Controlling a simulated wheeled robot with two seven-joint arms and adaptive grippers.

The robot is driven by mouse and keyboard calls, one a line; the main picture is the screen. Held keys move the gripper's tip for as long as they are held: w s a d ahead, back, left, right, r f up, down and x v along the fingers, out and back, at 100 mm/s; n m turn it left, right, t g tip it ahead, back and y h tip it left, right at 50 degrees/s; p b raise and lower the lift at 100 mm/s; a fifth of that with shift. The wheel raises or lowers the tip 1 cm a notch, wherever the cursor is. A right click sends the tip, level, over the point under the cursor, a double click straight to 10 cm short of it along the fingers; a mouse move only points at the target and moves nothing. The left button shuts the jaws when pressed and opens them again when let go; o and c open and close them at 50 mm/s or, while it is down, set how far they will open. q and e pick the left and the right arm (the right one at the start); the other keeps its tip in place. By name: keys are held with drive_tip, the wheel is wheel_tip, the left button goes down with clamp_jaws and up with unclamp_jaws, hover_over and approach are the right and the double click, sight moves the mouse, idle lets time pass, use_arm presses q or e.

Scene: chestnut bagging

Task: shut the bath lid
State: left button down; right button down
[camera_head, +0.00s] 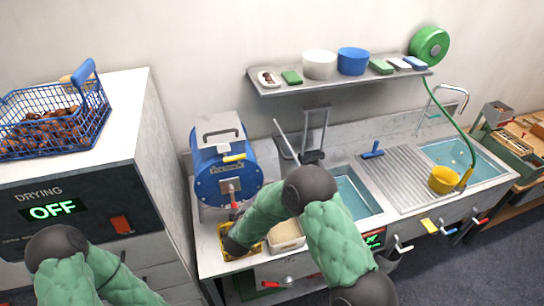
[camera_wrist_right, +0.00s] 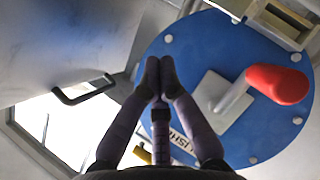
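The bath (camera_head: 351,194) is a sink-like basin of blue water in the counter, partly behind my right arm. Grey upright parts (camera_head: 316,128) stand at its back left; I cannot tell for sure whether these are its raised lid. My right arm reaches across the counter in front of the blue drum, and its gripper is mostly hidden in the head view. In the right wrist view my right gripper (camera_wrist_right: 160,78) has its fingertips together with nothing visible between them, in front of the blue drum face (camera_wrist_right: 190,55). My left gripper is out of view.
The blue drum (camera_head: 226,168) has a red-tipped lever (camera_wrist_right: 278,85). A yellow tray (camera_head: 228,251) and a pale-filled container (camera_head: 286,235) lie near my right wrist. A ribbed drainboard (camera_head: 405,178) and second basin (camera_head: 458,158) are at right. A basket of chestnuts (camera_head: 92,122) stands left.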

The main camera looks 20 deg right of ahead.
drive_tip(key=s+a+r+n+h, duration=0.1)
drive_tip(key=a+r+h, duration=0.15)
drive_tip(key=r, duration=0.45)
drive_tip(key=a+r+h, duration=0.1)
drive_tip(key=r+h, duration=0.2)
drive_tip(key=r, duration=0.4)
drive_tip(key=w+d+p, duration=0.2)
drive_tip(key=w+d, duration=0.5)
drive_tip(key=d, duration=0.4)
drive_tip(key=shift+w+f+n, duration=0.15)
drive_tip(key=shift+f+n, duration=0.15)
drive_tip(key=shift+f, duration=0.15)
drive_tip(key=shift+d, duration=0.1)
